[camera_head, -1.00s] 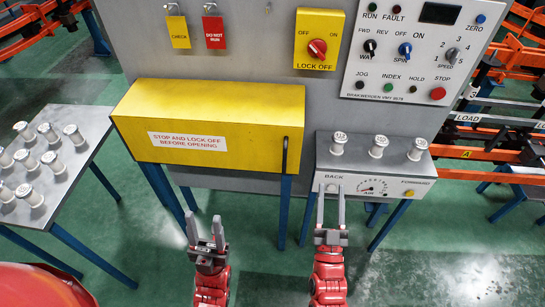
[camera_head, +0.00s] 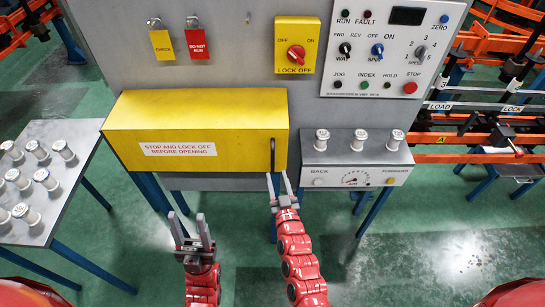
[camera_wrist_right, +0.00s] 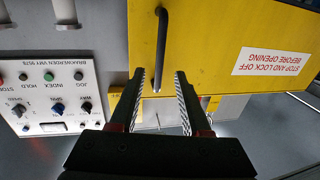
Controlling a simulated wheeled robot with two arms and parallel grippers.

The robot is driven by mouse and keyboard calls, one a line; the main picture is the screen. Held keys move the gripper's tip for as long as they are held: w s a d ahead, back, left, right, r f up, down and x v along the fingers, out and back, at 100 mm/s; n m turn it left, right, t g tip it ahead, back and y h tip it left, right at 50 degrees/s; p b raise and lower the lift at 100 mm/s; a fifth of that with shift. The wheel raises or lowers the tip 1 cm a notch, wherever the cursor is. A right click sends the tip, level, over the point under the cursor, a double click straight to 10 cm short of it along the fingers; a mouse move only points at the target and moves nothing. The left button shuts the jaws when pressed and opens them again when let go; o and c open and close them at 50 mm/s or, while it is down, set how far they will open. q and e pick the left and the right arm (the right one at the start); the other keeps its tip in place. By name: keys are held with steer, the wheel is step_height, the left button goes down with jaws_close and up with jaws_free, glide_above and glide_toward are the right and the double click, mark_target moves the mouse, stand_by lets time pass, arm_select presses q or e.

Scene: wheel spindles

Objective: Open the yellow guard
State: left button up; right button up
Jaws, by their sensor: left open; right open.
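The yellow guard (camera_head: 225,112) is a long yellow box on the grey panel, with a white label reading "STOP AND LOCK OFF BEFORE OPENING". It is closed. Its dark bar handle (camera_head: 273,155) is at the right end of its front. My right gripper (camera_head: 282,182) is open just below the handle. In the right wrist view the handle (camera_wrist_right: 161,50) lies in line with the gap between the open fingers (camera_wrist_right: 160,90), its end near the fingertips; I cannot tell whether it is between them. My left gripper (camera_head: 189,228) is open and empty, below the guard.
A red lock-off switch (camera_head: 296,53) on a yellow plate and a control panel (camera_head: 390,50) are above right. A gauge shelf (camera_head: 360,178) with white spools (camera_head: 357,139) is right of the guard. A grey table (camera_head: 62,145) with several spools stands at left.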

mark_target(273, 162)
steer(key=shift+w+a+p, duration=0.25)
steer(key=shift+w+p, duration=0.05)
steer(key=shift+w, duration=0.95)
steer(key=shift+w+a+p, duration=0.25)
steer(key=shift+w+p, duration=0.1)
steer(key=shift+w, duration=0.95)
steer(key=shift+w+a+p, duration=0.25)
steer(key=shift+w+p, duration=0.05)
steer(key=shift+w, duration=0.95)
jaws_close()
